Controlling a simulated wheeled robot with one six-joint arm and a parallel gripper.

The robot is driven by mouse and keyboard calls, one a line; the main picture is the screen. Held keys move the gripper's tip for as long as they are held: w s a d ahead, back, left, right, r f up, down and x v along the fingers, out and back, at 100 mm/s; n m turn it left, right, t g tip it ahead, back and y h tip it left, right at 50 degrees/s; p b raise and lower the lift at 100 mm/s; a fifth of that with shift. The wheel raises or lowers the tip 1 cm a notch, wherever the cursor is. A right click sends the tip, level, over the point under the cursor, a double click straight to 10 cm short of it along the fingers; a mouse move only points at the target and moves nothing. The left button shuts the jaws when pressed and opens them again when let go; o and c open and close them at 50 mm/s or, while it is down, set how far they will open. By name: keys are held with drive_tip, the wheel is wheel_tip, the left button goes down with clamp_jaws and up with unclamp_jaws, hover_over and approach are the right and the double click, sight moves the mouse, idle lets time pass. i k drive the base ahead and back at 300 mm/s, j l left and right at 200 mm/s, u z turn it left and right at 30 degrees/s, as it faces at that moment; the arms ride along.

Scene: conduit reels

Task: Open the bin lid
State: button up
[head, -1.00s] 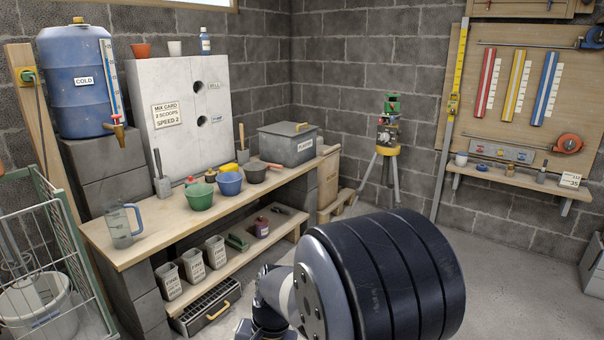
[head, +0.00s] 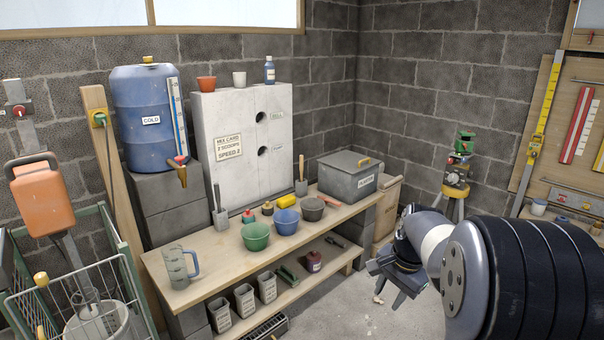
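The bin is a grey box (head: 345,182) with a white label, at the right end of the workbench.
Bowls, including a green one (head: 256,238) and a blue one (head: 286,222), stand on the workbench (head: 215,270) left of the bin. A clear jug (head: 180,267) is at its near left end. A laser level on a tripod (head: 457,175) stands right of the bin. Some floor (head: 350,312) is clear.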

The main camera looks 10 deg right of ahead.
sight(349, 161)
drive_tip(key=i+l+z, duration=0.3)
drive_tip(key=i, duration=0.75)
drive_tip(key=i+z, duration=0.3)
drive_tip(key=i, duration=0.7)
drive_tip(key=i+u, duration=0.15)
drive_tip(key=i, duration=0.3)
drive_tip(key=i+l+u, duration=0.15)
drive_tip(key=i, duration=0.25)
drive_tip(key=i+l+u, duration=0.2)
drive_tip(key=i, duration=0.25)
drive_tip(key=i+l+u, duration=0.15)
drive_tip(key=i, duration=0.25)
